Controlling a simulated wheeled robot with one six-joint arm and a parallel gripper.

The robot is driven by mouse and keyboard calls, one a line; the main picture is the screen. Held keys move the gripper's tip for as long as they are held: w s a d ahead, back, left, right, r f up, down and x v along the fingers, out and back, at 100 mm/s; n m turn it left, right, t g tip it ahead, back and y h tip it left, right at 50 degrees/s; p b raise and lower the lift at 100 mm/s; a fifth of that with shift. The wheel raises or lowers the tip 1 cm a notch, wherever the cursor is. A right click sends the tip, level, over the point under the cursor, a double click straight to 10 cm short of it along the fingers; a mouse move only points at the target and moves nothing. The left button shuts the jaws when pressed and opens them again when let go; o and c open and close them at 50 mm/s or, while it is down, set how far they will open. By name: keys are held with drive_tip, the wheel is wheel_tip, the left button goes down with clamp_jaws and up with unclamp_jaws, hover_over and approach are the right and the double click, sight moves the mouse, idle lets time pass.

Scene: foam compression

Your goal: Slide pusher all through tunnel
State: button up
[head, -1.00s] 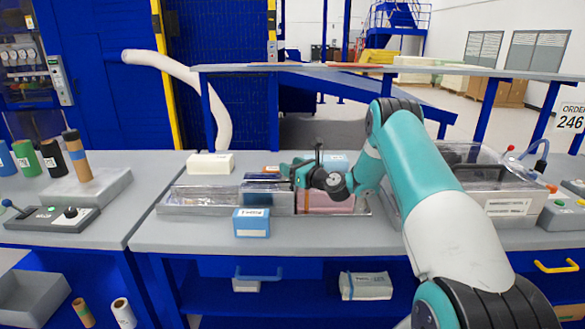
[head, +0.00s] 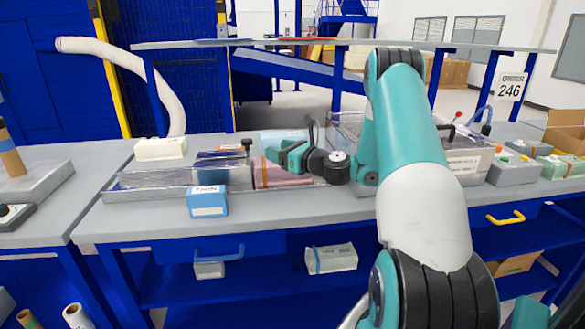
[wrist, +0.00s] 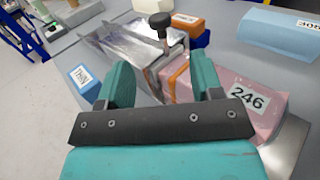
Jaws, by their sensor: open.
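The pusher shows its black knob (head: 247,143) standing up from a metal plate; the knob also shows in the wrist view (wrist: 160,21), just beyond my fingertips. The tunnel is a shiny, see-through sleeve (head: 150,180) on the bench, running left of the pusher; it shows in the wrist view (wrist: 122,45). A pink foam block (head: 285,178) with an orange band lies in the tray to the right, labelled 246 in the wrist view (wrist: 262,108). My gripper (head: 275,155) is open and empty, right of the knob and above the foam; its two teal fingers (wrist: 160,78) are apart.
A small blue labelled block (head: 207,202) stands in front of the tunnel. A white block (head: 160,149) and a light blue block (wrist: 282,32) lie behind. A clear-lidded machine (head: 465,150) stands to the right. A shelf (head: 340,44) crosses above the bench's back.

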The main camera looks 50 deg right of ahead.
drive_tip(key=shift+s+d+b, duration=0.2)
drive_tip(key=shift+s+b, duration=2.05)
drive_tip(key=shift+b, duration=0.15)
